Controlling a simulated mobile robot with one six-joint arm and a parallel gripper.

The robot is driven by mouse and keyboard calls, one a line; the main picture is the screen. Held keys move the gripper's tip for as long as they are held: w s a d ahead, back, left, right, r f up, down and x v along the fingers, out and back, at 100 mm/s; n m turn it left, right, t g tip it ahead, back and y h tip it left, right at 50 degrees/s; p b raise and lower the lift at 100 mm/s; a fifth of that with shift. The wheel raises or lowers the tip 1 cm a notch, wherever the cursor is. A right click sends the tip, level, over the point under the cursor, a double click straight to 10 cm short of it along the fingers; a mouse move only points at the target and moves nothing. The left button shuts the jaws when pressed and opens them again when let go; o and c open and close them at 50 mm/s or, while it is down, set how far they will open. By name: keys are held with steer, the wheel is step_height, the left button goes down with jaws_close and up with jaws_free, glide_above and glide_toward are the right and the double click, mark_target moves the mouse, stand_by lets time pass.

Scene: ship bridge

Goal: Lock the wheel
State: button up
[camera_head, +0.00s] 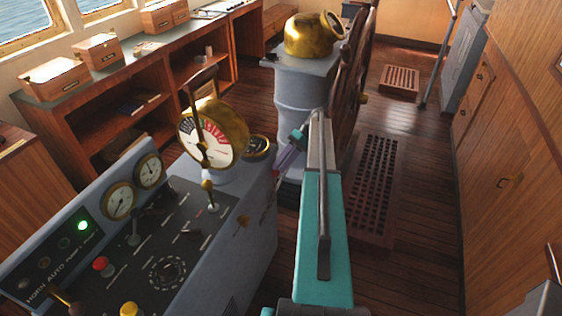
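The ship's wheel (347,85) is dark wood and seen nearly edge-on. It stands upright at the right side of a grey pedestal (300,95) topped with a brass housing (308,36). My teal and grey arm reaches up from the bottom middle and partly covers the view of the wheel's lower part. My gripper (284,160) is at the arm's far end, low beside the pedestal's left side and left of the wheel. It is small and partly hidden, so I cannot tell how its fingers stand. I cannot make out a wheel lock.
A grey control console (190,235) with gauges, knobs and a lit green lamp stands at the left front. It carries a brass engine telegraph (212,132). Wooden gratings (375,180) lie on the floor right of my arm. Wooden cabinets (520,120) line the right wall.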

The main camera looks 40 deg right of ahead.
steer(key=s+a+r, duration=0.1)
steer(key=s+a, duration=0.7)
steer(key=s, duration=0.2)
steer(key=shift+s+p, duration=0.2)
steer(key=shift+p, duration=0.25)
steer(key=shift+d+r, duration=0.1)
steer(key=shift+c, duration=0.4)
